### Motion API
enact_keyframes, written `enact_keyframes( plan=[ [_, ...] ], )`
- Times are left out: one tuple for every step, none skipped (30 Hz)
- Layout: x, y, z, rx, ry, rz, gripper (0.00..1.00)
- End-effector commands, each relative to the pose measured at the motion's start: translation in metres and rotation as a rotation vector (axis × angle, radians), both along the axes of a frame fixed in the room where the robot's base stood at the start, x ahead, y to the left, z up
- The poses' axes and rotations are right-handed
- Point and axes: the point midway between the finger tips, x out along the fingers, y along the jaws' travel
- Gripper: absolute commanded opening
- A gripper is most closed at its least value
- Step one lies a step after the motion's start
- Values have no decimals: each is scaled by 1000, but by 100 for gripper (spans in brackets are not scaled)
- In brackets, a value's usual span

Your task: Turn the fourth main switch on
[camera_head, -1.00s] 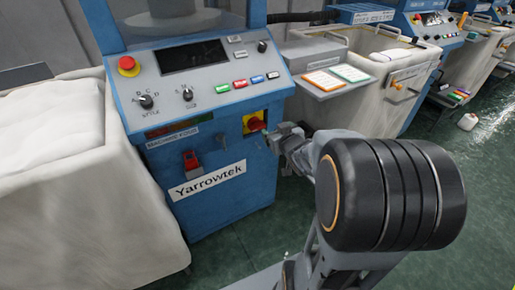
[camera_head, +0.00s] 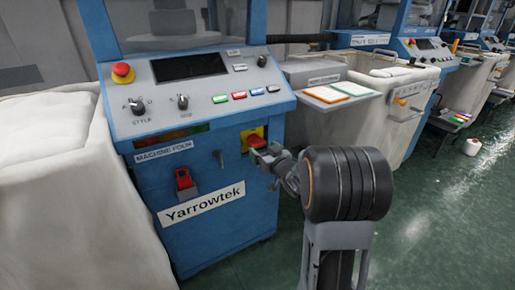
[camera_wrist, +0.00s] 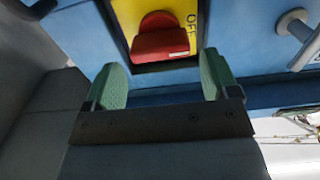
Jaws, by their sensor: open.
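The main switch is a red knob (camera_head: 255,140) on a yellow plate at the upper right of the blue front of the machine labelled "MACHINE FOUR" (camera_head: 163,150). In the wrist view the red knob (camera_wrist: 165,40) stands out from the yellow plate (camera_wrist: 128,14), with "OFF" lettering at its right. My gripper (camera_head: 268,157) is at the switch, just below and right of it in the head view. In the wrist view my gripper (camera_wrist: 164,76) is open, with green pads either side of an empty gap. The knob lies beyond the gap, and contact cannot be told.
A red lockout-like part (camera_head: 184,180) hangs left of the switch. A cream fabric bin (camera_head: 60,190) stands left; another bin (camera_head: 385,110) stands right.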

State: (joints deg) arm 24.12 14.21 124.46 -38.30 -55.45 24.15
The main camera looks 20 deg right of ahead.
Motion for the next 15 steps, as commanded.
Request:
enact_keyframes(
  plan=[
    [8, 1, -2, 0, 1, 2, 81],
    [13, 2, -2, -1, -1, 2, 81],
    [18, 3, -2, 0, 0, 2, 81],
    [22, 3, -2, 0, 1, 1, 81],
    [25, 3, -2, 0, 1, 0, 81],
    [29, 3, -1, -1, -1, 0, 81],
    [32, 3, -1, 0, 0, 0, 81],
    [34, 4, -1, 0, 1, -1, 81],
    [37, 4, -1, 0, 1, -1, 81],
    [38, 4, -1, 0, 1, -1, 81],
    [40, 5, -1, 0, 1, -1, 81],
    [41, 5, -1, 0, 1, -1, 81],
    [42, 5, -1, 0, 1, -1, 81],
    [43, 5, 0, 0, 1, -1, 81],
    [43, 5, 0, 0, 0, -1, 81]
  ],
)
